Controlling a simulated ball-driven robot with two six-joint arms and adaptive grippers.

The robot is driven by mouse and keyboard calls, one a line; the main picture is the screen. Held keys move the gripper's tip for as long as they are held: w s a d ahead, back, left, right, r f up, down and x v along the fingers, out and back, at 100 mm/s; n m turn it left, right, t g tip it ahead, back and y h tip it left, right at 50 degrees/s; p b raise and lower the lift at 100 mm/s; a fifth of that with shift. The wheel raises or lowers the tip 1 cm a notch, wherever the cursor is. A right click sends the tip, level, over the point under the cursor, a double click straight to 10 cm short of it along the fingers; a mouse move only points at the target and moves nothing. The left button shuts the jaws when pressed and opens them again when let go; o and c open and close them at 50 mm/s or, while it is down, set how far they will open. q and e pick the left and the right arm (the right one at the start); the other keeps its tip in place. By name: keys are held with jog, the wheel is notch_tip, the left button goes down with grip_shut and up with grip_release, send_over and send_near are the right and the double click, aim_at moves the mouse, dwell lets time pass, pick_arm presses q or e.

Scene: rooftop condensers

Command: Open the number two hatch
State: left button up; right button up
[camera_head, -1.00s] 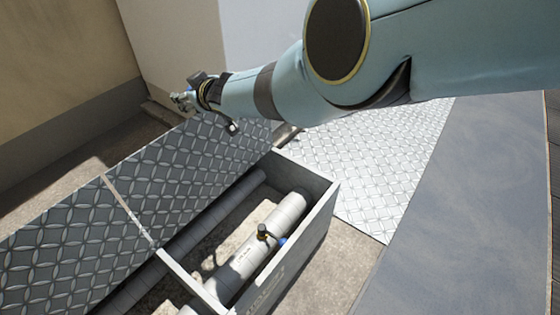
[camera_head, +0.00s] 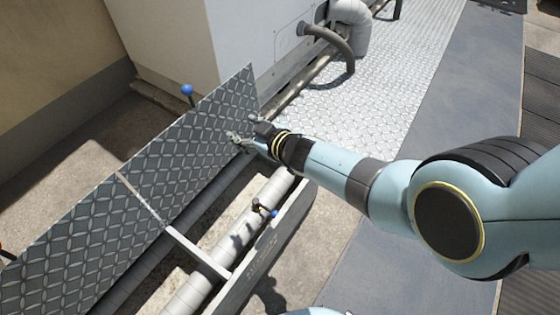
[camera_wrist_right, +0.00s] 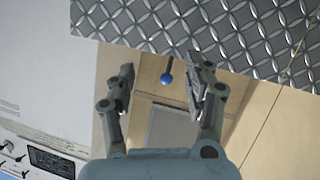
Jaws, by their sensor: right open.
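Two diamond-plate hatch lids stand tilted up along the trench's left side, a near one (camera_head: 75,250) and a far one (camera_head: 195,145), with a pale strip between them. I see no number on either. The trench frame (camera_head: 275,235) is uncovered, with pipes (camera_head: 205,280) inside. My right gripper (camera_head: 238,138) is at the trench-side face of the far lid, near its far end; I cannot tell if it touches. It is open and empty, and its fingers also show in the right wrist view (camera_wrist_right: 163,68), below the plate's edge. My left gripper is out of view.
A blue-knobbed rod (camera_head: 187,90) stands behind the far lid; its knob also shows in the right wrist view (camera_wrist_right: 166,78). A valve (camera_head: 262,207) sits on the trench pipe. A white unit (camera_head: 225,45) with hoses stands behind. Pale plate flooring (camera_head: 385,90) is clear at right.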

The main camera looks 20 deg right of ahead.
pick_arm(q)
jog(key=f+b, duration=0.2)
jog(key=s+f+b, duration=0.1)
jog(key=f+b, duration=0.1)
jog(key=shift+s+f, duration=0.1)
pick_arm(e)
jog(key=s+d+f, duration=0.6)
jog(key=s+f, duration=0.1)
jog(key=shift+s+f, duration=0.25)
jog(key=shift+s, duration=0.05)
